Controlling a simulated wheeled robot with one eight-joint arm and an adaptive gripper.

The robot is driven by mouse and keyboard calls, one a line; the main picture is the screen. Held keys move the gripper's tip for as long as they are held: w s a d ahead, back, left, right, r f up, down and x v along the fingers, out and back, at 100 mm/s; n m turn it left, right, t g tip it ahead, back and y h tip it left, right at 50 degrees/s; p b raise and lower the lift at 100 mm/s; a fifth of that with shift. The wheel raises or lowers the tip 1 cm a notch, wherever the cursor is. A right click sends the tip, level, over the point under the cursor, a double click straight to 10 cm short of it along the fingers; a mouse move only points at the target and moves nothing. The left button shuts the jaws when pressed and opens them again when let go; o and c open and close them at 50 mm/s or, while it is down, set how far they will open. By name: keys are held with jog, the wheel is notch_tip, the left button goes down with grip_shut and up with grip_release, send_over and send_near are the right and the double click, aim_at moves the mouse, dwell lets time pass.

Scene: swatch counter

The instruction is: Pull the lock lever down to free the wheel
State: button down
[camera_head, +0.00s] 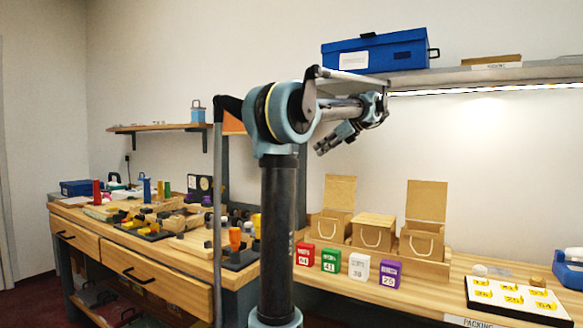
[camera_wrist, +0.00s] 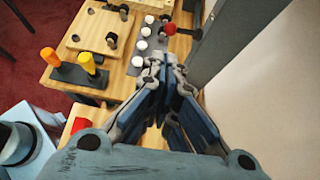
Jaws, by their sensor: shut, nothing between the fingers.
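My gripper (camera_head: 327,144) is shut and empty, held in the air above the right-hand counter, clear of everything. In the wrist view its fingers (camera_wrist: 165,72) meet in the middle, above the bench. An orange handle (camera_head: 235,239) and a yellow handle (camera_head: 257,224) stand upright on a dark base at the bench's near right corner. The wrist view shows the orange handle (camera_wrist: 50,57) and yellow handle (camera_wrist: 86,62) to the left of my gripper. A red knob (camera_wrist: 170,28) stands beyond my fingertips. I cannot tell which part is the lock lever, and no wheel shows clearly.
White round knobs (camera_wrist: 143,46) line a grey plate beside wooden boards. Coloured numbered boxes, such as the red one (camera_head: 304,254), stand on the right-hand counter before cardboard boxes (camera_head: 374,229). A grey upright post (camera_head: 217,190) rises beside the bench. A shelf holds a blue case (camera_head: 375,52).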

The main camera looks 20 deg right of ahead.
jog(key=w+d+x, duration=0.1)
jog(key=x, duration=1.2)
jog(key=shift+w+r+m, duration=0.2)
jog(key=shift+r+m, duration=0.1)
jog(key=shift+r, duration=0.05)
jog(key=shift+a+f+t, duration=0.1)
jog(key=shift+t, duration=0.2)
notch_tip(320, 180, down, 3)
jog(key=shift+r+n+t+h, duration=0.2)
jog(key=shift+n+t+h, duration=0.6)
jog(key=shift+n+h, duration=0.25)
jog(key=shift+r, duration=0.1)
jog(key=shift+r, duration=0.75)
